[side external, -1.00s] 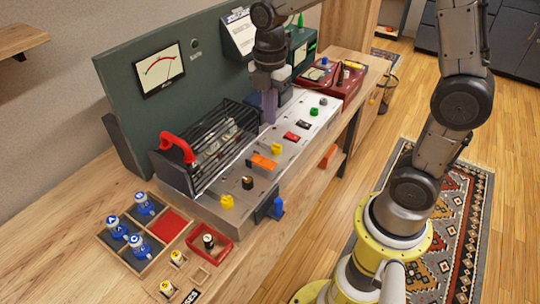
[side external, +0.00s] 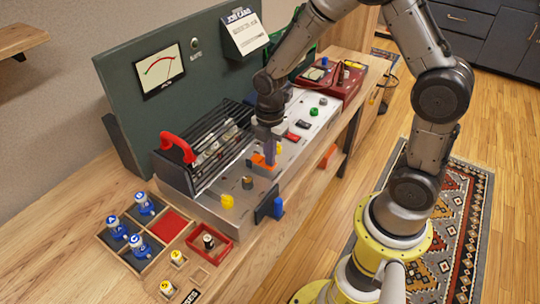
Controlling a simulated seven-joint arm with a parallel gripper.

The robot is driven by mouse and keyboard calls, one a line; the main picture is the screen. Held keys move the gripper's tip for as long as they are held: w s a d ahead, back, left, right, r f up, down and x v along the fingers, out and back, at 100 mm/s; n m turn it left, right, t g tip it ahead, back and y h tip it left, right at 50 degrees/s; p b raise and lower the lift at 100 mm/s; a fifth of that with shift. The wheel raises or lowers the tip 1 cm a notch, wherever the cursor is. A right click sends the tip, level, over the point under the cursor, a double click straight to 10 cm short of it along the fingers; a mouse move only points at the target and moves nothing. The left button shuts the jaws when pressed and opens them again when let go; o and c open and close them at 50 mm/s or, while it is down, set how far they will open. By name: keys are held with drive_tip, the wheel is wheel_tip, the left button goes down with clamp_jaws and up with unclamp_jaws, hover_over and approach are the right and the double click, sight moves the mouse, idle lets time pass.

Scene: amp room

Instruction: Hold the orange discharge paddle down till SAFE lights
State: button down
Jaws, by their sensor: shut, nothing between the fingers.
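The orange discharge paddle (side external: 259,159) sits on the grey metal deck of the amp chassis, in front of the tube cage. My gripper (side external: 270,163) is shut and empty, pointing down at the paddle and covering part of it. Its fingertips are at or just above the paddle; I cannot tell whether they touch it or press it down. No lit SAFE sign can be made out. A meter (side external: 160,70) with a red and green scale is on the dark upright panel, beside a small round fitting (side external: 194,43) that looks unlit.
The tube cage with its red handle (side external: 177,147) stands behind the deck. A compartment tray (side external: 101,235) holds blue-topped tubes at the left front.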

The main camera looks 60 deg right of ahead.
idle(0.3)
drive_tip(key=shift+s+f, duration=0.35)
drive_tip(key=shift+f, duration=0.35)
idle(0.6)
drive_tip(key=shift+r, duration=0.15)
idle(1.8)
drive_tip(key=shift+r, duration=0.65)
wheel_tip(320, 180, up, 14)
idle(0.5)
drive_tip(key=shift+r, duration=0.1)
